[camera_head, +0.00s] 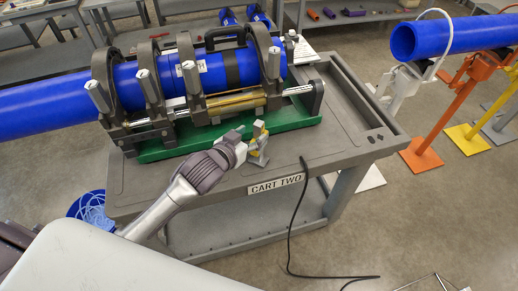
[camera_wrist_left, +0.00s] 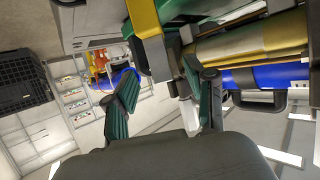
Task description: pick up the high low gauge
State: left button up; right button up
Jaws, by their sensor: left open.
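The high low gauge (camera_head: 259,144), a small grey and yellow piece, stands upright on the near edge of the cart's top, in front of the green tray. My left gripper (camera_head: 245,141) comes from the lower left and has its fingertips right beside the gauge. In the left wrist view the open fingers (camera_wrist_left: 165,90) have dark green pads. The yellow and grey gauge (camera_wrist_left: 148,38) shows just beyond and between the fingertips. I cannot tell whether a finger touches it. My right gripper is in neither view.
The fusion machine (camera_head: 200,85) clamps a blue pipe (camera_head: 45,111) on the green tray (camera_head: 180,147), close behind the gauge. The cart (camera_head: 345,140) has bare top to the right. A black cable (camera_head: 296,220) hangs over its front edge.

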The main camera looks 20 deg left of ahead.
aim_at(257, 130)
pick_arm(q)
jog(key=shift+w+d+p, duration=0.1)
jog(key=shift+w+p, duration=0.2)
jog(key=shift+w, duration=0.15)
jog(key=p+x, duration=0.1)
jog(key=x, duration=0.3)
jog(key=shift+w+d+f, duration=0.1)
jog(key=shift+w, duration=0.2)
grip_shut()
